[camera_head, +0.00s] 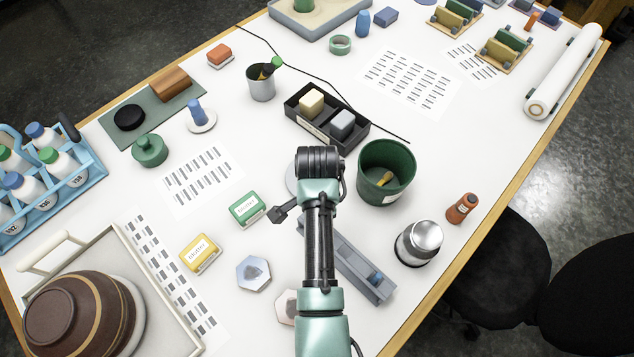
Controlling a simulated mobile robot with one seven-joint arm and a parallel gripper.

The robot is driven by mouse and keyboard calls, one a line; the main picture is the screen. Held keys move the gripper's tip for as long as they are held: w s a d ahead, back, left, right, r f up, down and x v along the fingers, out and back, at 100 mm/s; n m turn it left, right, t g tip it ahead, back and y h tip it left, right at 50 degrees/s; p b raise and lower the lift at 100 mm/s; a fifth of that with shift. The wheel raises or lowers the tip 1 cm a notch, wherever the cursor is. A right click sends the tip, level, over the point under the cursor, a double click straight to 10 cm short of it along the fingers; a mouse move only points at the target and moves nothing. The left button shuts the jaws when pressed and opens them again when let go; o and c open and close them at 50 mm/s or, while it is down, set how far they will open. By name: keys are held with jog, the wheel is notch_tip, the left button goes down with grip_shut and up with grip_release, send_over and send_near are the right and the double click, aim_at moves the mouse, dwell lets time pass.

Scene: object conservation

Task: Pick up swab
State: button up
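I cannot make out a thing that is clearly a swab. A small tan piece (385,179) lies inside the dark green bin (372,153), and its kind is hard to tell. A grey metal cup (262,88) holds a few thin items with dark and green ends. My arm reaches up from the bottom middle of the picture over the table. A dark part at its side (279,214) may belong to my gripper. The fingertips do not show clearly, and nothing is visibly held. The arm hides part of a pale round thing (292,184) beneath it.
A black divided tray (362,128) with two blocks stands beyond the arm. A grey channel-shaped holder (350,258) and a metal-topped jar (419,243) are on the right. Boxes (245,208) (200,253), a blue bottle carrier (85,185) and a large tray (165,318) are left.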

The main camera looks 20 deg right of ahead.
jog(key=shift+c, duration=0.2)
grip_shut()
dwell(0.3)
notch_tip(320, 180, up, 10)
jog(key=shift+r, duration=0.1)
dwell(0.4)
jog(key=c, duration=0.6)
grip_release()
grip_shut()
